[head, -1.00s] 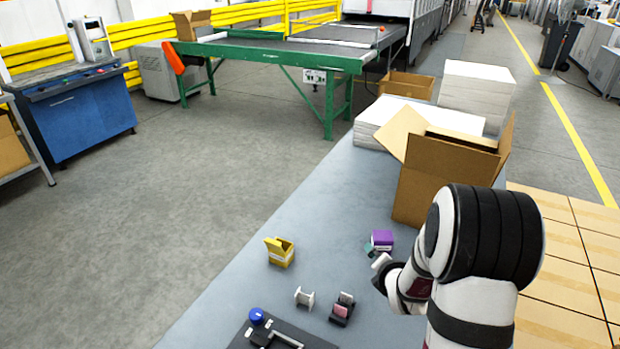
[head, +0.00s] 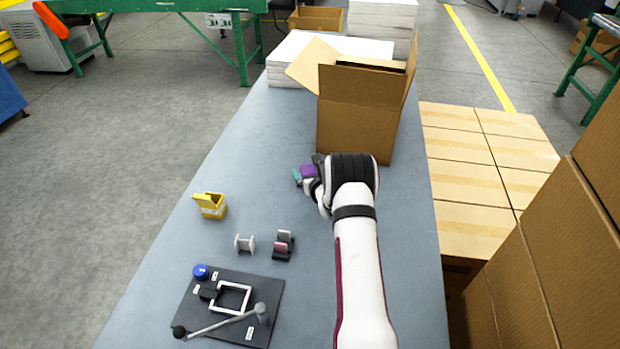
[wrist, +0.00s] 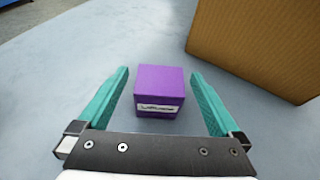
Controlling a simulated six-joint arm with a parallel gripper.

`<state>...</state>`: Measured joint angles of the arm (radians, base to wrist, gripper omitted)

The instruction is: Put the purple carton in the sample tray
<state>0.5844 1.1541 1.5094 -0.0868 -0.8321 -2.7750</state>
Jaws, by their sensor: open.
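The purple carton (wrist: 160,85) stands on the grey table, with a white label on its near face. In the wrist view it sits between the two teal fingers of my gripper (wrist: 160,73), which are open with a gap on each side of it. In the head view the carton (head: 309,169) is partly hidden by my gripper and shows beside a teal finger. No thing is clearly marked as the sample tray. A small yellow open-topped container (head: 210,206) stands to the left on the table.
A large open cardboard box (head: 355,120) stands close behind the carton, to its right in the wrist view (wrist: 262,45). A white spool (head: 245,243), a small dark holder (head: 283,246) and a black fixture with a lever (head: 228,305) lie nearer. The table's left side is mostly clear.

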